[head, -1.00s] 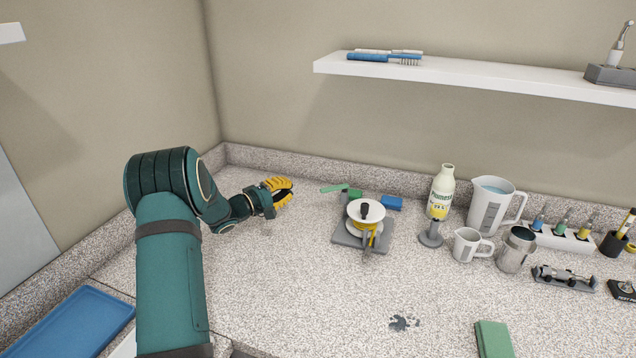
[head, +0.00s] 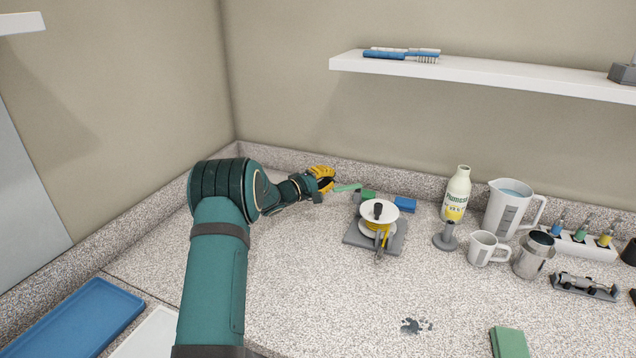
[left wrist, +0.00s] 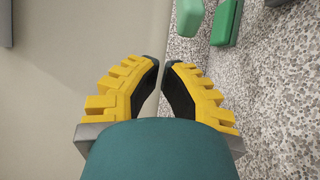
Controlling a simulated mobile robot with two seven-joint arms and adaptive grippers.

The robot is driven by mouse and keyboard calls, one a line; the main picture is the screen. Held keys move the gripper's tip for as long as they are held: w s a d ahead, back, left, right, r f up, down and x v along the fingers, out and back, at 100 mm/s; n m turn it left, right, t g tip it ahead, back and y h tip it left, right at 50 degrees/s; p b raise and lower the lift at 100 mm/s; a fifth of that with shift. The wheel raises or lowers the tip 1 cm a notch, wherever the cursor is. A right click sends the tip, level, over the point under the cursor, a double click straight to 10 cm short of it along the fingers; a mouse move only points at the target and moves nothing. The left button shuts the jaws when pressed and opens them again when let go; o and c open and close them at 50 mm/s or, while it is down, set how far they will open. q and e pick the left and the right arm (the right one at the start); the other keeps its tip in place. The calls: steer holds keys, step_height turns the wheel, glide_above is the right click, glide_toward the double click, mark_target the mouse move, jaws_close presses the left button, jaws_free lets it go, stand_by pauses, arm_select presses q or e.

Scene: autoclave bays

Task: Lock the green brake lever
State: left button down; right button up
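The light green brake lever (head: 347,188) sticks out to the left from a darker green block (head: 368,195) at the back of a grey base plate (head: 360,236). My left gripper (head: 332,181) is just left of the lever's free end, near the back wall. In the left wrist view the yellow fingers (left wrist: 165,64) stand slightly apart with nothing between them. There the lever's end (left wrist: 189,16) lies beyond the fingertips and to the right, beside the green block (left wrist: 227,22). I see no contact with the lever. My right gripper is not in view.
A bottle (head: 456,195), jugs and a cup stand to the right. The back upstand (head: 290,163) is close behind my gripper.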

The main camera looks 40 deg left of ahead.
arm_select(q)
steer(key=shift+s+d+r+b, duration=0.1)
steer(key=shift+s+d+b, duration=0.25)
steer(key=shift+s+d, duration=0.95)
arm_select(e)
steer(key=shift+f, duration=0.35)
